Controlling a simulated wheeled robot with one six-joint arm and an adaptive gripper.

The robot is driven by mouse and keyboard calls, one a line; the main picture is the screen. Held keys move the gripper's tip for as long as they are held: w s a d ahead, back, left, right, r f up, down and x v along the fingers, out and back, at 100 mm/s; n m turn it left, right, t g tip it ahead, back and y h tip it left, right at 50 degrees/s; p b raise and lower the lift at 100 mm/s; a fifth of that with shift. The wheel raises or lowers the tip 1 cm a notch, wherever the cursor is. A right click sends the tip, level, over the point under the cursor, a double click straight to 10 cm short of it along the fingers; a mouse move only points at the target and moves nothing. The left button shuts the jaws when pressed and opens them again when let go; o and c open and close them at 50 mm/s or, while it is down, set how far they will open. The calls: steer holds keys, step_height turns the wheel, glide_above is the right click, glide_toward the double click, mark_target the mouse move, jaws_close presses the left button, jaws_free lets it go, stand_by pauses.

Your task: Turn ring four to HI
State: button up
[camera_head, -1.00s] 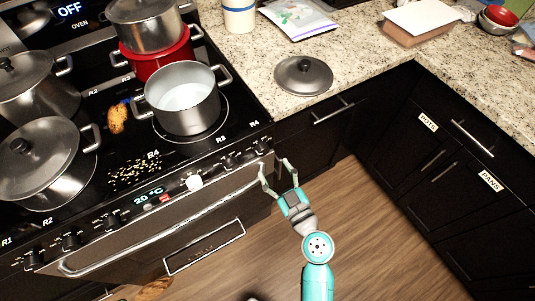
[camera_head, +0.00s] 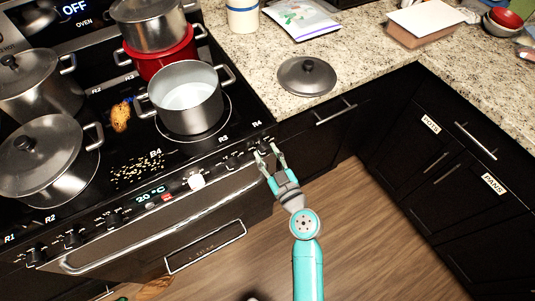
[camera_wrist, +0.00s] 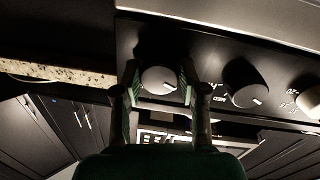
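The stove's front panel carries a row of dark knobs. The rightmost knob, under the R4 label, is the ring four knob; in the wrist view this knob (camera_wrist: 159,80) is round and lit, with a pale pointer mark at its lower right. My gripper (camera_head: 267,153) is at the right end of the panel. In the wrist view my gripper (camera_wrist: 159,84) is open, one finger on each side of the knob, with narrow gaps seeming to show. The knob's printed settings are not readable. An open grey pot (camera_head: 187,103) stands on the right front ring.
The R3 knob (camera_wrist: 245,83) is close beside my gripper. The oven handle (camera_head: 165,225) runs below the panel. Lidded pots (camera_head: 48,150) and a red pot (camera_head: 160,62) crowd the hob. A loose lid (camera_head: 306,76) lies on the counter.

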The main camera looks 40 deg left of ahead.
steer(key=shift+c, duration=0.7)
